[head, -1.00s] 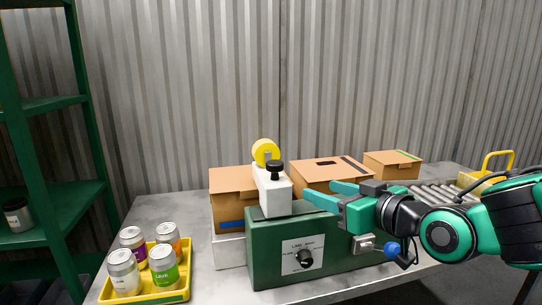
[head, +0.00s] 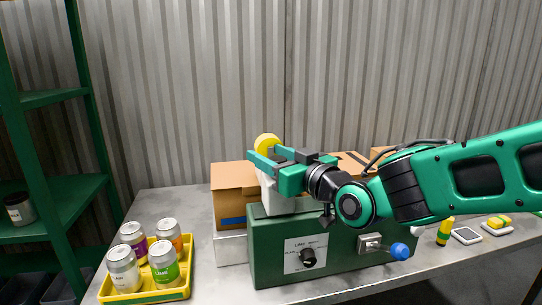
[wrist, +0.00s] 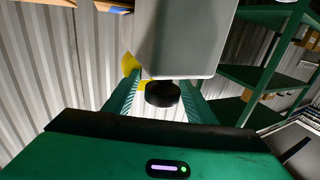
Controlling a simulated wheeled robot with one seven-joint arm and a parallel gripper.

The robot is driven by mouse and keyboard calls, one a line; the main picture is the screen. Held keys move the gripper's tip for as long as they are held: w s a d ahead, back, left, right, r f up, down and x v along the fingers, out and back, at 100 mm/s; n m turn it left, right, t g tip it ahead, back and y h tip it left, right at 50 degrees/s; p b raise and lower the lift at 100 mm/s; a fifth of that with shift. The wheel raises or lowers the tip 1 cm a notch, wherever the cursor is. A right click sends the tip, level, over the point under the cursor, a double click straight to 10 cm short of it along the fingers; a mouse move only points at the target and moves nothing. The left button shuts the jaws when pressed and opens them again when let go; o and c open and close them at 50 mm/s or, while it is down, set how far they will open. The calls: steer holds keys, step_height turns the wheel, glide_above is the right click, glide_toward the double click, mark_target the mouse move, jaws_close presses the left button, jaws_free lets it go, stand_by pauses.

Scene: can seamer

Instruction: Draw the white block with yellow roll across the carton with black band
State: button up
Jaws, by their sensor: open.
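The white block (head: 279,198) with its yellow roll (head: 267,141) stands upright on the green machine box, partly hidden by my gripper. In the wrist view the block (wrist: 180,38) looks grey, with a black knob (wrist: 163,93) and the yellow roll (wrist: 130,62) beside it. My gripper (head: 267,155) is open, at the height of the block's upper part, just below the roll. In the wrist view its fingers (wrist: 160,78) lie on either side of the knob; I cannot tell whether they touch the block. The carton with black band (head: 350,163) is behind, mostly hidden by my arm.
The green machine box (head: 270,252) has a dial and a blue-knobbed lever (head: 399,251). A carton with blue band (head: 230,186) stands left of the block. A yellow tray (head: 187,290) with several cans sits front left. Small items, including a yellow bottle (head: 445,231), lie at right.

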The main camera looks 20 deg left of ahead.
steer(key=shift+w+a, duration=0.3)
steer(key=shift+a, duration=0.1)
jaws_close()
